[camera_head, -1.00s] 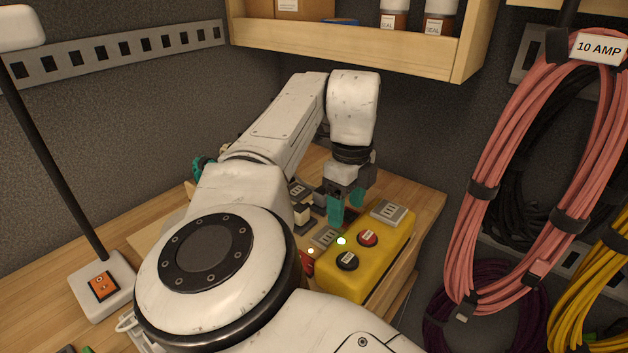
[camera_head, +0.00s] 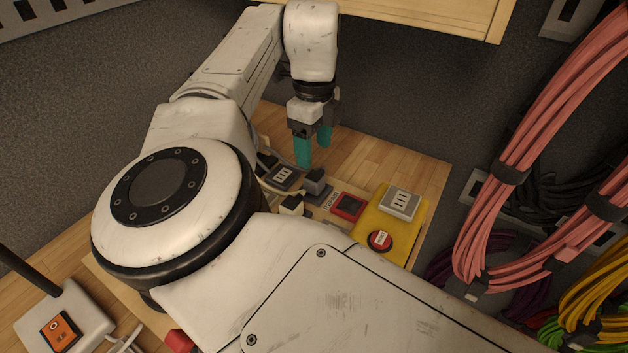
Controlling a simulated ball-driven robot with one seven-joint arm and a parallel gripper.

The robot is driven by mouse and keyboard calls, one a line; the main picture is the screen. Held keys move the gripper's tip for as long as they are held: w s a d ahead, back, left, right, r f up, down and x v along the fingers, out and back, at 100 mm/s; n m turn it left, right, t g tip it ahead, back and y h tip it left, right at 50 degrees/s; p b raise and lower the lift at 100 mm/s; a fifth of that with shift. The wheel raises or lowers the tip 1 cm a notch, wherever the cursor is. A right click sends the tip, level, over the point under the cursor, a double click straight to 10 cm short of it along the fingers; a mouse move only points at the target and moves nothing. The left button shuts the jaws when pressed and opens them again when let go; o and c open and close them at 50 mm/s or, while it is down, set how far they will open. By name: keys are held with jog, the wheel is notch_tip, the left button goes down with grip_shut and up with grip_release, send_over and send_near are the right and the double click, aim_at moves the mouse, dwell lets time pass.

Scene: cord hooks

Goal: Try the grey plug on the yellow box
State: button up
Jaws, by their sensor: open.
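The yellow box (camera_head: 409,232) is right of centre, with a grey slotted socket (camera_head: 400,203) and a red button (camera_head: 380,241) on its top. My arm hides its front part. A grey plug-like block (camera_head: 315,181) stands left of the box, beyond a cream plug (camera_head: 292,205); I see no grey plug in the box's socket. My gripper (camera_head: 314,146), with teal fingertips, points down above and behind the grey block. It is open, with nothing visible between the fingers.
A dark slotted socket (camera_head: 281,177) and a red-framed switch (camera_head: 348,206) lie near the plugs. Wooden bench (camera_head: 400,155) is bare behind the box. Pink cord coils (camera_head: 550,120) hang at right. A wooden shelf (camera_head: 440,15) is above. A lamp base (camera_head: 65,325) stands front left.

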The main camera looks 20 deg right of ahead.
aim_at(314, 176)
notch_tip(314, 176, down, 6)
jog(key=b, duration=0.5)
jog(key=shift+s+r+b, duration=0.1)
jog(key=shift+b, duration=0.2)
jog(key=shift+f+p, duration=0.3)
jog(key=shift+f, duration=1.25)
jog(key=shift+p, duration=0.9)
grip_shut()
jog(key=shift+r, duration=0.1)
jog(key=shift+r+p, duration=2.5)
jog(key=shift+r, duration=0.4)
